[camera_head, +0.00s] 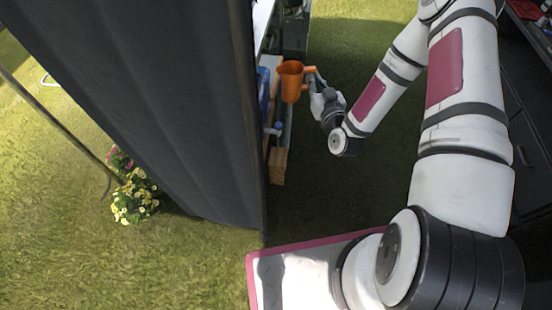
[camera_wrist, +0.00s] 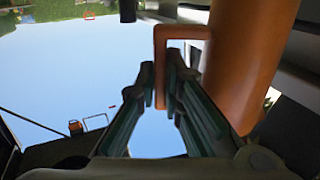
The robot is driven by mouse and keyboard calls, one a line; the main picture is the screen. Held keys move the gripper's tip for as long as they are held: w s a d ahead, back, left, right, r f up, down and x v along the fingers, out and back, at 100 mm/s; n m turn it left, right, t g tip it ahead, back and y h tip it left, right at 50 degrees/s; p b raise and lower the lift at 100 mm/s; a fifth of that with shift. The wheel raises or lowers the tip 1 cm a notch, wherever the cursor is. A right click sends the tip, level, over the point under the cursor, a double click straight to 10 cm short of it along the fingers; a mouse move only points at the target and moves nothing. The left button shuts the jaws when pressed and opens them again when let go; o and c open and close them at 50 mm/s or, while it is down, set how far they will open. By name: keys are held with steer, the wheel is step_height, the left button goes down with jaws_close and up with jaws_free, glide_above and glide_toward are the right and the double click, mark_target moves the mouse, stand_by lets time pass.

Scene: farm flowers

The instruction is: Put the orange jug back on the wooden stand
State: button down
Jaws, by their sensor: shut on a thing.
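The orange jug (camera_head: 291,80) is upright in the head view, at the end of my arm. My gripper (camera_head: 312,79) is shut on the jug's handle, to the right of the jug's body. In the wrist view my gripper's fingers (camera_wrist: 162,85) close around the orange handle (camera_wrist: 182,33), and the jug's body (camera_wrist: 250,50) fills the upper right. A wooden stand (camera_head: 279,160) shows in part below the jug, next to the dark curtain. I cannot tell whether the jug touches the stand or is held above it.
A dark curtain (camera_head: 170,90) hangs close on the left and hides much of the stand. A blue item (camera_head: 263,90) stands left of the jug. Yellow and pink flowers (camera_head: 133,195) grow on the grass. Dark cabinets (camera_head: 525,120) stand at the right; grass between is open.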

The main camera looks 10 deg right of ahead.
steer(key=w+d+f+n+y+b, duration=0.15)
steer(key=f+b, duration=0.45)
steer(key=f, duration=0.6)
steer(key=w+d+f+n+y+b, duration=0.1)
steer(key=d+f+y+b, duration=0.15)
steer(key=f+b, duration=0.65)
steer(key=s+d+f+n+g+y+b, duration=0.1)
steer(key=s+f+y+b, duration=0.2)
steer(key=f, duration=1)
steer(key=s+d+f+n+g+b, duration=0.1)
steer(key=s+f+b, duration=0.25)
steer(key=f, duration=0.85)
steer(key=f+b+x, duration=0.1)
steer(key=b+x, duration=0.3)
steer(key=x, duration=0.5)
steer(key=f+b+x, duration=0.2)
steer(key=b+x, duration=0.2)
steer(key=x, duration=0.5)
steer(key=shift+w+f, duration=0.25)
steer(key=shift+f, duration=0.05)
steer(key=shift+f, duration=0.1)
steer(key=c, duration=1.7)
jaws_free()
